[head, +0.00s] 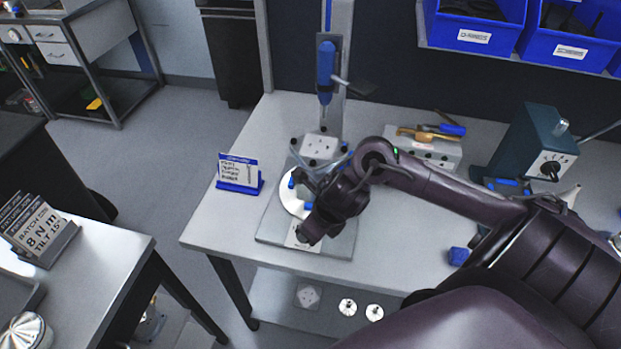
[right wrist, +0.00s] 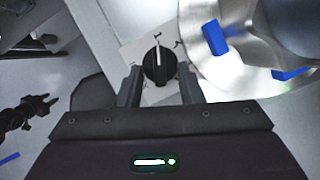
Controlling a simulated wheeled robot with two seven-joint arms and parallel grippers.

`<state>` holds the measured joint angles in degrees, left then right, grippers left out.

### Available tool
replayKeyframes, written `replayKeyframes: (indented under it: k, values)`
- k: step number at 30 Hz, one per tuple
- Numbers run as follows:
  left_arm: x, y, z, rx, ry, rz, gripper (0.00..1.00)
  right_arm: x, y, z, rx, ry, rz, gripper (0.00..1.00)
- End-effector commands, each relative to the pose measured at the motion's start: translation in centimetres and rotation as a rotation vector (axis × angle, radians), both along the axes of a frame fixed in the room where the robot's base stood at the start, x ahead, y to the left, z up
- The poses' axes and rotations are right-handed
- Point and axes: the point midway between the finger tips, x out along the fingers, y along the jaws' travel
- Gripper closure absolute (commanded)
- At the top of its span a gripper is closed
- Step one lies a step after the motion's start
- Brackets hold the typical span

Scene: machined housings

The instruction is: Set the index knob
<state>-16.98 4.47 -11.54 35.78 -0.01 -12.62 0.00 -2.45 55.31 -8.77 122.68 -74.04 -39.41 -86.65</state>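The index knob (right wrist: 157,66) is black and round with a white pointer line. It sits on a pale label plate (right wrist: 132,52) with dark marks, and its line points toward the top of the right wrist view. My right gripper (right wrist: 160,88) is open, with one finger on each side of the knob; I cannot tell whether they touch it. In the head view my right gripper (head: 308,234) is over the front of the fixture's base plate (head: 338,244) and hides the knob. A dark jointed shape at the left of the right wrist view may be my left gripper (right wrist: 46,102); its state is unclear.
A round metal disc (right wrist: 222,72) with blue clamps lies beside the knob. A blue-edged sign (head: 239,175) stands left of the fixture. A blue driver (head: 326,70) hangs above. A teal box (head: 533,143) with another knob stands at right. The table's front left is clear.

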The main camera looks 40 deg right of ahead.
Motion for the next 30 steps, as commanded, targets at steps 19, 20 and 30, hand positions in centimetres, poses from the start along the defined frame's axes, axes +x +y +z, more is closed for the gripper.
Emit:
replayKeyframes:
  k: [19, 20, 30]
  values:
    - [-0.5, 0.3, 0.1, 0.004, 0.008, 0.001, 0.64, 0.0, 0.0, 0.1, 0.0, -0.001, -0.013, 1.0]
    - [-0.6, 0.3, 0.1, 0.004, 0.008, 0.001, 0.64, 0.0, 0.0, 0.1, -0.001, -0.001, -0.018, 1.0]
    - [-0.6, 0.3, 1.6, 0.004, 0.008, 0.001, 0.64, 0.0, 0.2, 0.5, -0.001, -0.002, -0.193, 1.0]
